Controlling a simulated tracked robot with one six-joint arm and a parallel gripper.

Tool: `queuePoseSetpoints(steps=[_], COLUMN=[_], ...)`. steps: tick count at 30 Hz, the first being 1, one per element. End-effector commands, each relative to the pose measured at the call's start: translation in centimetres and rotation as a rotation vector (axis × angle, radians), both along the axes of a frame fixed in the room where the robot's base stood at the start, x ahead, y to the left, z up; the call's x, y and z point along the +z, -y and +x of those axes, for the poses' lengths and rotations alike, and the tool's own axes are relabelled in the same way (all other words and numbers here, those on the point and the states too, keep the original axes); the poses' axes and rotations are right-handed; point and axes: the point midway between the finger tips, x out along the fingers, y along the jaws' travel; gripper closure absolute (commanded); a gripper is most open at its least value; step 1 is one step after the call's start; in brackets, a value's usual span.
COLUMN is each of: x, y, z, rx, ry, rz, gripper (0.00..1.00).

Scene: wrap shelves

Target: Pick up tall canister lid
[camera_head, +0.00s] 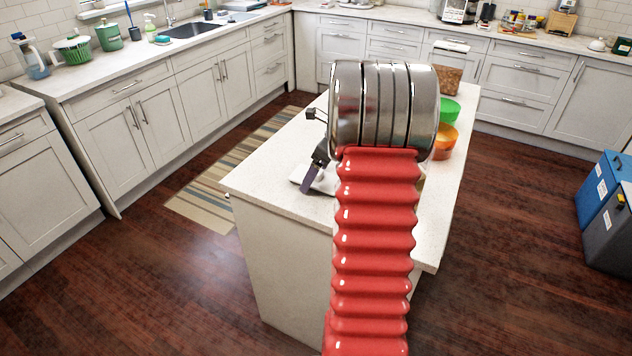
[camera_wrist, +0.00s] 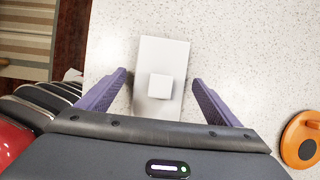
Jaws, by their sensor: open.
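A pale rectangular lid with a raised square knob, which looks like the tall canister lid (camera_wrist: 152,108), lies flat on the speckled white island top (camera_wrist: 235,45). In the head view, a white piece that looks like the same lid (camera_head: 328,184) shows beside my gripper, partly hidden by it. My gripper (camera_wrist: 159,78) is open, with its purple fingers on either side of the lid and its knob. A gap shows between each finger and the knob. Nothing is held. How high the fingers are above the lid is hard to tell.
An orange round object with a dark knob (camera_wrist: 302,138) lies to the right in the wrist view. A green bowl (camera_head: 450,110) and an orange bowl (camera_head: 445,141) stand farther back on the island. A brown block (camera_head: 447,76) stands behind them. My arm hides much of the island.

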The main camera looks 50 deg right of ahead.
Motion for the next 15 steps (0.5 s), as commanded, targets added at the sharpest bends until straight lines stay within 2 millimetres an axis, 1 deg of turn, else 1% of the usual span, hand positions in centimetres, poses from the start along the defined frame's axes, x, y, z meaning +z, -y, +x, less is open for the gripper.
queuePoseSetpoints(steps=[15], x=[-0.02], y=[0.03], z=[-0.03], rx=[0.000], ry=[0.000], rz=[-0.001], gripper=[0.14])
